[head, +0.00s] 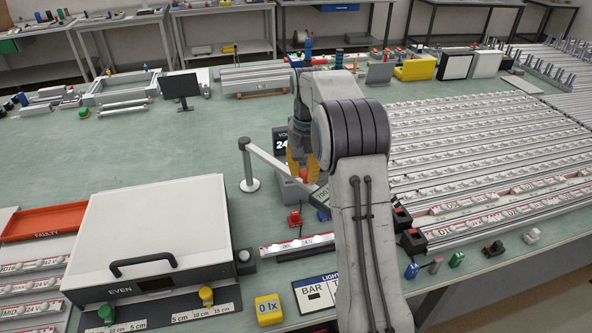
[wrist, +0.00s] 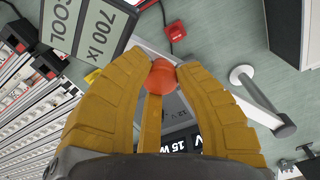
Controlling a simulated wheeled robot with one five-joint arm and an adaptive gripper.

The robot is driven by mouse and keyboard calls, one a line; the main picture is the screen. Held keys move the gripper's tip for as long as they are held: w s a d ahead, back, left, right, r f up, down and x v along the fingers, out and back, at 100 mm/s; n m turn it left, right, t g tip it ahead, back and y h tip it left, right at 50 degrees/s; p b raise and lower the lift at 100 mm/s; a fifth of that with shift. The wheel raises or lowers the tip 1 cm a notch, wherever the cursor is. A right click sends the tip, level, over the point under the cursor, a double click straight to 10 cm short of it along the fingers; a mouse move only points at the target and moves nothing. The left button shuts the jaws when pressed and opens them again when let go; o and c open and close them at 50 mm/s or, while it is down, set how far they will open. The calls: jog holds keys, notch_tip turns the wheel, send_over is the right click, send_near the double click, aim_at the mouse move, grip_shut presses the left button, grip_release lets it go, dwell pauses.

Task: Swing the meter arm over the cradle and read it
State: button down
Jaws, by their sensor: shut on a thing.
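The meter arm is a grey bar (head: 268,163) on a round-footed post (head: 249,184), left of my gripper. In the wrist view its post (wrist: 242,74) is at right. The meter's display (wrist: 95,22), at upper left there, reads 700 lx COOL; in the head view the panel (head: 321,194) is partly behind my arm. My gripper (head: 303,177) is shut on an orange-red knob, seen between its yellow fingers in the wrist view (wrist: 160,77). A lit light bar (head: 297,244) lies in a dark cradle (head: 312,252) in front, its right end behind my arm.
A big white box marked EVEN (head: 155,230) stands left of the cradle. A red block (head: 294,218) stands behind the cradle. Racks of bars fill the right. Open table lies left of the post.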

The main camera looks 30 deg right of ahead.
jog(key=shift+d+f, duration=0.25)
jog(key=shift+d, duration=0.05)
jog(key=c, duration=1.3)
grip_release()
jog(key=shift+c, duration=0.2)
jog(key=o, duration=0.5)
jog(key=shift+w+r, duration=0.15)
jog(key=shift+r, duration=0.1)
jog(key=shift+r, duration=5.85)
